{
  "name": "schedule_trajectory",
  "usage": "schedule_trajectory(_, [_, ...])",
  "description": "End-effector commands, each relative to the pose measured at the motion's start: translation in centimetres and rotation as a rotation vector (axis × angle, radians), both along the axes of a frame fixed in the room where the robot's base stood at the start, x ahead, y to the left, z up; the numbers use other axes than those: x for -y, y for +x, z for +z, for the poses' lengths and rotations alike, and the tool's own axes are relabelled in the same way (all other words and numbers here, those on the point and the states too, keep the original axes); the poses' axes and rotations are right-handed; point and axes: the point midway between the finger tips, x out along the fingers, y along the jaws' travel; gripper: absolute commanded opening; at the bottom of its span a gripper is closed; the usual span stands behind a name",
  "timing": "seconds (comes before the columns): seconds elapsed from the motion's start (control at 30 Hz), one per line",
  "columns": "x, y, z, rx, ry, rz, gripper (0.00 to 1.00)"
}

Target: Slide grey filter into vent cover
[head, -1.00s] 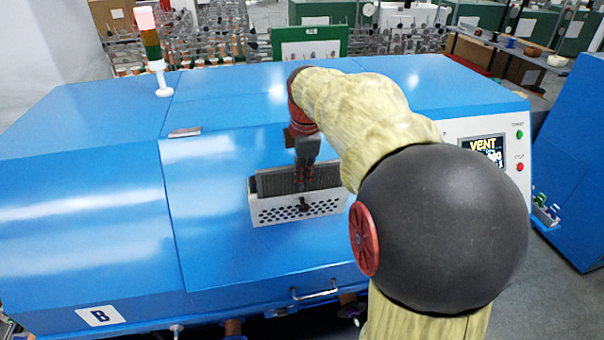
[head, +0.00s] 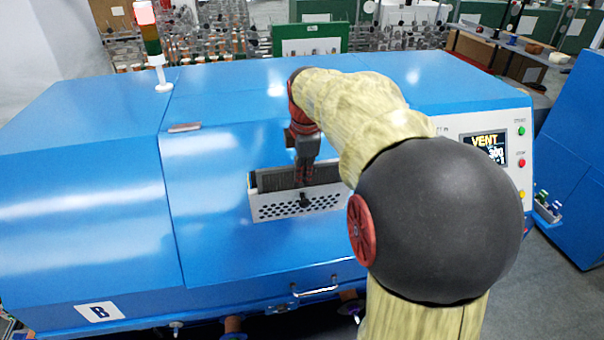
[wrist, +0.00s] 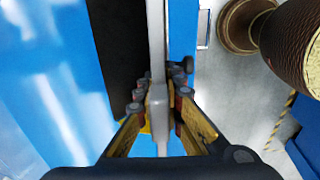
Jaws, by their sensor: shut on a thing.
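The vent cover (head: 290,207) is a pale perforated box with a dark knob on its front, on the sloping blue machine. The dark grey filter (head: 272,181) stands up out of its top, seemingly partly inside. My gripper (head: 304,182) comes down from above at the filter's middle. In the wrist view my gripper (wrist: 158,108) is shut on a thin pale grey strip, seemingly the filter's edge (wrist: 156,45). A black area lies left of it, and the dark knob shows to the right. The filter's lower part is hidden by the cover.
The blue machine (head: 80,190) fills the middle, with a handle (head: 315,290) below the cover. A control panel (head: 487,150) reading VENT is at the right. A signal lamp (head: 150,45) stands at the back left. My arm hides the cover's right side.

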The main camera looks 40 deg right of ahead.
Motion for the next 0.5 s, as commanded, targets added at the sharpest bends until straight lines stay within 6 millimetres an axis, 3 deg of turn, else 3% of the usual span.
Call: schedule_trajectory(0.5, [0.06,0.10,-0.52,0.000,0.000,0.000,0.00])
